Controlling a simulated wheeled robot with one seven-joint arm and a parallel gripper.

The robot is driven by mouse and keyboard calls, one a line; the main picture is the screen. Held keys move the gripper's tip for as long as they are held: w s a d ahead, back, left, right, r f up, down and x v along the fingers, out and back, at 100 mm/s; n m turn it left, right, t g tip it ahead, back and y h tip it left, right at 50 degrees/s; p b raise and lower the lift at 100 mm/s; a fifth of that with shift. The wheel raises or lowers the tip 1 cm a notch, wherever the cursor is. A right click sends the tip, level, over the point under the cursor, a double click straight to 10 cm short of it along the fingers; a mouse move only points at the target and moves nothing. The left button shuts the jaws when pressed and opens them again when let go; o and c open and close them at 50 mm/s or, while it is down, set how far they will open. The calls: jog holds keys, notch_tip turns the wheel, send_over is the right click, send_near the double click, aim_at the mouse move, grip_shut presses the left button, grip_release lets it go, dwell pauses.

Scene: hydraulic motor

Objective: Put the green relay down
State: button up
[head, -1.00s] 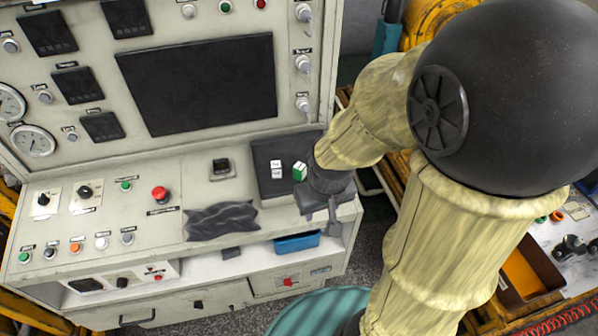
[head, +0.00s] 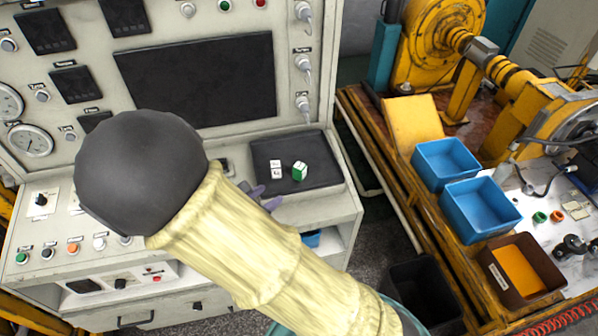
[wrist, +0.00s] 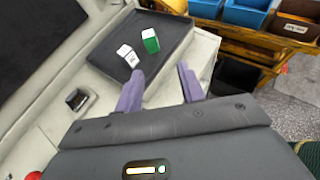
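The green relay (head: 300,171), a small block with a white top, sits on the dark tray (head: 325,148) on the console. A white relay (head: 276,169) stands just left of it, with a small gap. The wrist view shows the green relay (wrist: 150,41), the white relay (wrist: 128,55) and the tray (wrist: 170,60) ahead of my fingers. My gripper (wrist: 160,84) is open, its two purple fingers apart with nothing between them. In the head view the purple fingertips (head: 262,197) show beside the tray's near left edge, while my arm hides the rest of the gripper.
The console's screen panel (head: 197,85) rises behind the tray. My arm covers much of the console top. On the right, a workbench holds two blue bins (head: 447,164) (head: 481,208), a brown bin (head: 505,284) and yellow machinery (head: 435,50). A dark floor bin (head: 423,290) stands between.

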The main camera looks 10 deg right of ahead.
jog(key=shift+w+a+r+n+t, duration=0.15)
jog(key=shift+w+a+n+t, duration=0.15)
jog(key=shift+a+n+t, duration=0.3)
jog(key=p, duration=0.3)
send_near(297, 170)
jog(key=w+d, duration=0.2)
jog(key=shift+w+d+f, duration=0.35)
jog(key=shift+w+f, duration=0.05)
jog(key=shift+f, duration=0.15)
